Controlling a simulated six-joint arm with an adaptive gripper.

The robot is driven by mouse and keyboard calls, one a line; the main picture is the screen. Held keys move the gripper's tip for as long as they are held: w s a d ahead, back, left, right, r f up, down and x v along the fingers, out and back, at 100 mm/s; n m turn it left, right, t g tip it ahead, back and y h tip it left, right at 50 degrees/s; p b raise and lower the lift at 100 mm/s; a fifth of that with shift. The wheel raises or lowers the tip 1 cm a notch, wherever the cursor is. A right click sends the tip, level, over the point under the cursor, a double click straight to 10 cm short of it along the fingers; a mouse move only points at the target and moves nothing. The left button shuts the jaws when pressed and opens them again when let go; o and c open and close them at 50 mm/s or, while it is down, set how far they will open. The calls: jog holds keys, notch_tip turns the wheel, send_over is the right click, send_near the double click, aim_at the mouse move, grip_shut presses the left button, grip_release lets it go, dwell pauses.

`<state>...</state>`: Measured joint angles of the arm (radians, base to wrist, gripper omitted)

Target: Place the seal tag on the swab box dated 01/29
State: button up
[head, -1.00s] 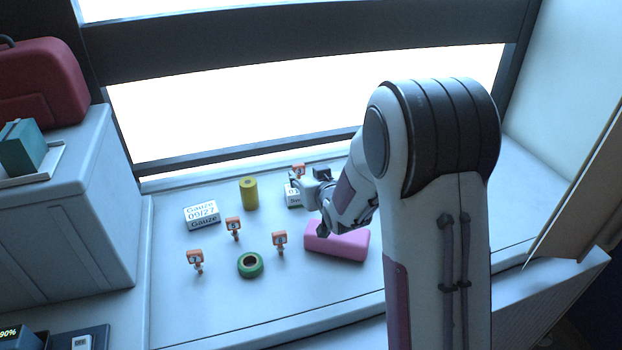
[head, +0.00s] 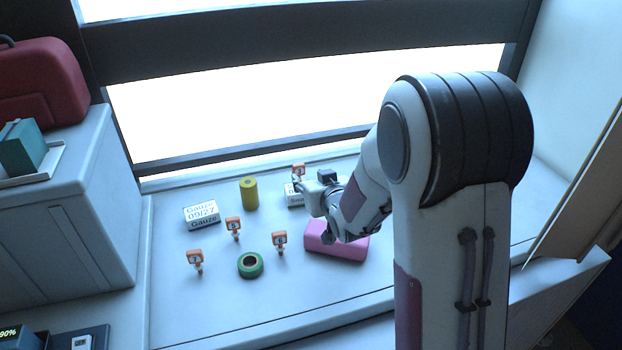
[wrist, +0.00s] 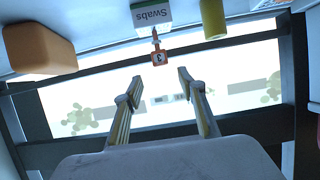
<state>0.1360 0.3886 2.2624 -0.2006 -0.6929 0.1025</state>
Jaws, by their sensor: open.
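The swab box (head: 292,198) stands at the back of the counter, partly hidden behind my gripper. In the wrist view the box (wrist: 152,14) reads "Swabs"; its date cannot be read. An orange seal tag (head: 298,170) marked 3 stands upright at the top of the box, its stem seeming to meet the box top. In the wrist view the tag (wrist: 159,57) lies beyond and between my fingertips, apart from them. My gripper (head: 303,190) is open and empty in front of the tag; its two spread fingers also show in the wrist view (wrist: 160,76).
Several other orange tags, such as one in the middle (head: 233,225), stand on the counter. A gauze box (head: 202,214) dated 09/27, a yellow cylinder (head: 249,193) and a green ring (head: 250,264) are to the left. A pink block (head: 336,245) lies under my wrist.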

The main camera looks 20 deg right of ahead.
jog(key=s+a+r+g, duration=0.15)
jog(key=s+r, duration=0.25)
jog(key=s, duration=0.4)
jog(key=s+r+g, duration=0.2)
jog(key=s+r, duration=0.2)
jog(key=s, duration=0.4)
jog(key=s+a+g, duration=0.1)
jog(key=s+g, duration=0.1)
jog(key=s, duration=0.9)
jog(key=s+a+g, duration=0.2)
jog(key=s, duration=1)
jog(key=shift+s+a+r, duration=0.3)
jog(key=shift+r, duration=0.1)
